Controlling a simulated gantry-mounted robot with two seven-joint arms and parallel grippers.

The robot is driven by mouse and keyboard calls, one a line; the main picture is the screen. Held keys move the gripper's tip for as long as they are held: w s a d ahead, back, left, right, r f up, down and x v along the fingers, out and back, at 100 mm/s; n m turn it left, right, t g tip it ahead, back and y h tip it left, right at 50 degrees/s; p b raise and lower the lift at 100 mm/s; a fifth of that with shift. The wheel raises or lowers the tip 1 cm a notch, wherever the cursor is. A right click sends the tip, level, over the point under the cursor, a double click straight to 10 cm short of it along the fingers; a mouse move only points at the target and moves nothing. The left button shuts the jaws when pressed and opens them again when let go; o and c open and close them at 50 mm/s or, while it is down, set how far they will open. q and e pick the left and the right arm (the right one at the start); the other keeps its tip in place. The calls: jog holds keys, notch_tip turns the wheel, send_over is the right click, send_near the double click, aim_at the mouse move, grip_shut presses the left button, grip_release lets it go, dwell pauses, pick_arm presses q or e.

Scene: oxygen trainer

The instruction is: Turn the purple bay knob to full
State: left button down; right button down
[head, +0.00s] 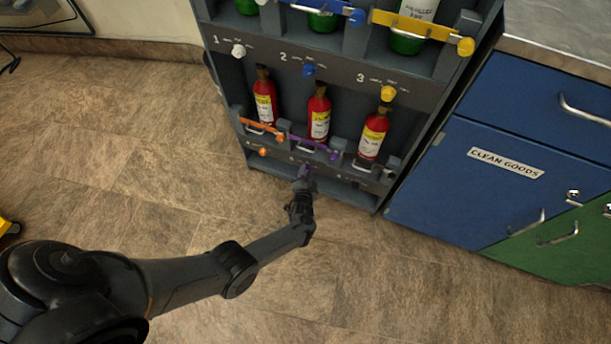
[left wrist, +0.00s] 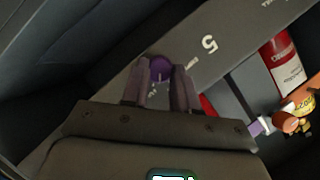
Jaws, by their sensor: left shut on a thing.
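The purple bay knob (left wrist: 161,67) sits on the grey panel strip beside a white number 5 in the left wrist view. My left gripper (left wrist: 163,84) has its two fingers on either side of this knob and is shut on it. In the head view my left gripper (head: 304,184) reaches the lower front strip of the rack (head: 257,188), below the purple bar (head: 313,146). The gripper mostly covers the knob there. The knob's exact setting cannot be read. My right gripper is not in view.
Red bottles (head: 319,115) stand in the lower bays, one behind an orange bar (head: 262,128). White, blue and yellow (head: 388,93) knobs are above them. An orange knob (head: 263,152) is left of my gripper. A blue and green cabinet (head: 480,195) stands at right. The floor in front is clear.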

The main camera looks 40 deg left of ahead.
pick_arm(q)
jog(key=m+y, duration=0.2)
jog(key=m, duration=0.1)
jog(key=shift+d+f+b, duration=0.1)
jog(key=shift+f+b, duration=0.15)
jog(key=shift+b, duration=0.05)
dwell(0.5)
jog(key=c, duration=0.9)
grip_release()
jog(key=shift+o, duration=0.2)
jog(key=shift+r, duration=0.1)
